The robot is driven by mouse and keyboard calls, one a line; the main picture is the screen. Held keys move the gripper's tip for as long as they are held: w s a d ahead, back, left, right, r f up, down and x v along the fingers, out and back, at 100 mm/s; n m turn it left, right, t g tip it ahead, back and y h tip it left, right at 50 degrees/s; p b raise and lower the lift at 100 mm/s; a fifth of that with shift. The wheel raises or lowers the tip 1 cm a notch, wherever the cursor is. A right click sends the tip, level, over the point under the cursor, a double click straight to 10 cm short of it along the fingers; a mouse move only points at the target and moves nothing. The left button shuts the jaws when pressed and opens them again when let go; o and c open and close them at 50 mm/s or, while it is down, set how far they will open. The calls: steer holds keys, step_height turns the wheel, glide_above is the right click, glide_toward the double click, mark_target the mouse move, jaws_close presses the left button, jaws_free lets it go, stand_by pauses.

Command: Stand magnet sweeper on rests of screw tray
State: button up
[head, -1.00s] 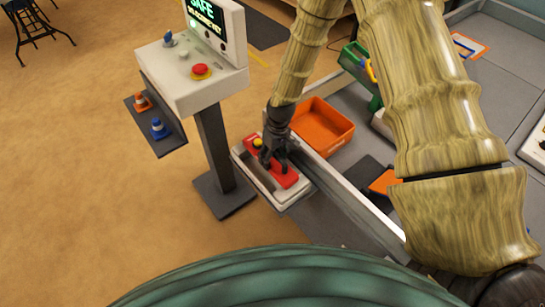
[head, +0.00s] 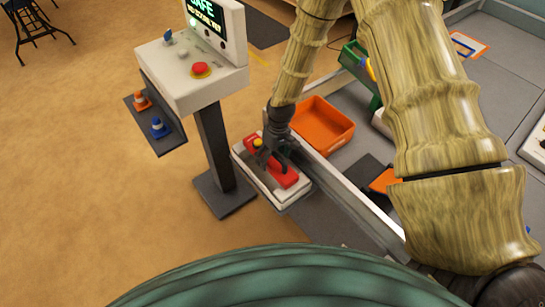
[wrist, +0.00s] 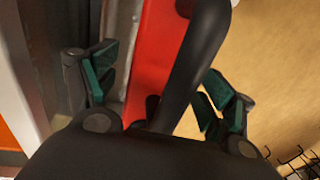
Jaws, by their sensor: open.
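The magnet sweeper (head: 286,177) is a red bar with a black handle and a yellow knob. In the head view it lies over the pale screw tray (head: 272,196), which sits against the field wall. My gripper (head: 272,160) is right above it and partly covers it. In the wrist view the red body (wrist: 150,60) and the black handle (wrist: 197,65) lie between the green-padded fingers of my gripper (wrist: 160,88). The fingers are apart, with gaps on both sides of the handle. The tray's rests are hidden, so I cannot tell how the sweeper sits on them.
An orange bin (head: 325,125) stands inside the wall, close to the tray.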

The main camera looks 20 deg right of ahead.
step_height(320, 180, up, 12)
steer(key=d, duration=0.1)
steer(key=shift+w+d, duration=0.25)
steer(key=shift+d, duration=0.05)
stand_by(0.3)
